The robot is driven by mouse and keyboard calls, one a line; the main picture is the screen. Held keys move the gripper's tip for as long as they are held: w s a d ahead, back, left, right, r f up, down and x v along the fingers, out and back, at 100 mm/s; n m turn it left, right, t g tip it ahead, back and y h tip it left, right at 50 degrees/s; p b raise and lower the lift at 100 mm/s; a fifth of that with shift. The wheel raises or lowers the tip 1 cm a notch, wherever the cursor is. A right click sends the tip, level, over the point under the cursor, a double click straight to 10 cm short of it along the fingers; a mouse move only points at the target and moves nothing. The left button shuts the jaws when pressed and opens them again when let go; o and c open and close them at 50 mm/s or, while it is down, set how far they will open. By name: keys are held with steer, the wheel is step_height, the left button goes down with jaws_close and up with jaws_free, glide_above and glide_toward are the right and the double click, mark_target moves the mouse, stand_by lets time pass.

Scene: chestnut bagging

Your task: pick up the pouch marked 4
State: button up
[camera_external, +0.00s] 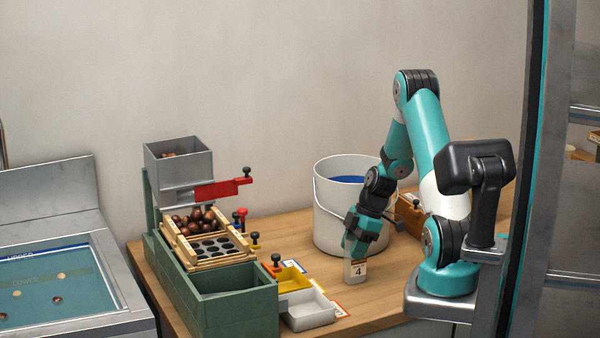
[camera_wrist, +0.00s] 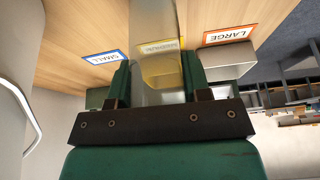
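The pouch marked 4 (camera_external: 356,270) is a small clear upright pouch with a pale label bearing a 4, near the table's front edge. My gripper (camera_external: 350,245) points down over its top. In the wrist view the see-through pouch (camera_wrist: 157,40) lies between the two fingers of my gripper (camera_wrist: 157,75), which press against its sides, so the gripper looks shut on it. Whether the pouch's bottom touches the table I cannot tell. The pouch looks empty where I can see through it.
A white bucket (camera_external: 328,225) stands close behind my gripper. Left of the pouch are a grey tray (camera_external: 308,318), a yellow tray (camera_external: 293,280) and the green sorter (camera_external: 240,318) with chestnuts. The wrist view shows cards reading SMALL (camera_wrist: 103,57) and LARGE (camera_wrist: 229,35).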

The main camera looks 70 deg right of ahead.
steer(key=c, duration=0.3)
steer(key=shift+r, duration=0.1)
